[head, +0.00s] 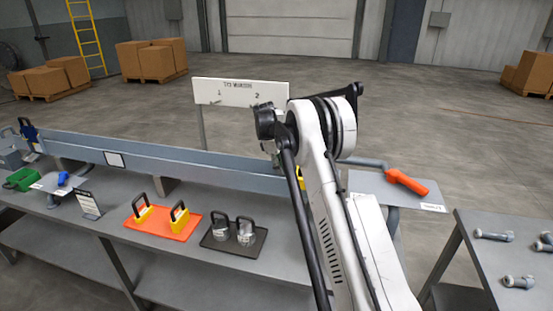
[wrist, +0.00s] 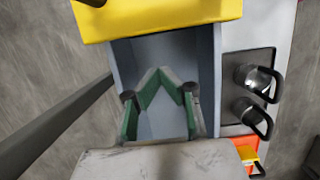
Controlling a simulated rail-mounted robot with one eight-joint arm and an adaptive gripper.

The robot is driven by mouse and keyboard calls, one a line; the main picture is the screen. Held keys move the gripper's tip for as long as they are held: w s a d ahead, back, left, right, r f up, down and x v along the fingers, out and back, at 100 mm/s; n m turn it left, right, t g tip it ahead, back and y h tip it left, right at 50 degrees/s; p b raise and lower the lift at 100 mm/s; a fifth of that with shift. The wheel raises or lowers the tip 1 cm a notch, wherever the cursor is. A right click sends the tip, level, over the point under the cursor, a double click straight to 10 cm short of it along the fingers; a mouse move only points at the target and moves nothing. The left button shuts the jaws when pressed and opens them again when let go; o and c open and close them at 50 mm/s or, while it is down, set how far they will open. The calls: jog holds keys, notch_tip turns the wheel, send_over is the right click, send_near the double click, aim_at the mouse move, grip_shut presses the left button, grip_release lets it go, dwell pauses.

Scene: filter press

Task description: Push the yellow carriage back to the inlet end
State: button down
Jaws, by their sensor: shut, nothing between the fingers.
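The yellow carriage (wrist: 160,18) fills the top of the wrist view, across the grey-blue beam (wrist: 205,75). In the head view only a sliver of yellow (head: 300,180) shows behind my arm, so most of the carriage is hidden there. My gripper (wrist: 159,72) is over the beam in the wrist view, its green-padded fingers shut with nothing between them. The fingertips point toward the carriage, with a visible gap in the picture; I cannot tell the true distance. My arm hides the gripper in the head view.
The beam (head: 180,160) runs left along the bench. An orange tray (head: 163,232) with yellow-based handles and a dark tray (head: 234,246) with metal handled pieces lie in front of it. An orange-handled lever (head: 405,183) is at right. A white sign (head: 230,93) stands behind.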

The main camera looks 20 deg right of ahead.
jog(key=shift+s+d+r+p, duration=0.2)
jog(key=shift+s+d+p, duration=0.1)
jog(key=shift+s+d, duration=1)
jog(key=shift+w+d, duration=0.1)
jog(key=s+d+b, duration=0.1)
jog(key=d, duration=0.1)
jog(key=s+d+b, duration=0.2)
jog(key=shift+s+f, duration=0.1)
jog(key=shift+f, duration=0.05)
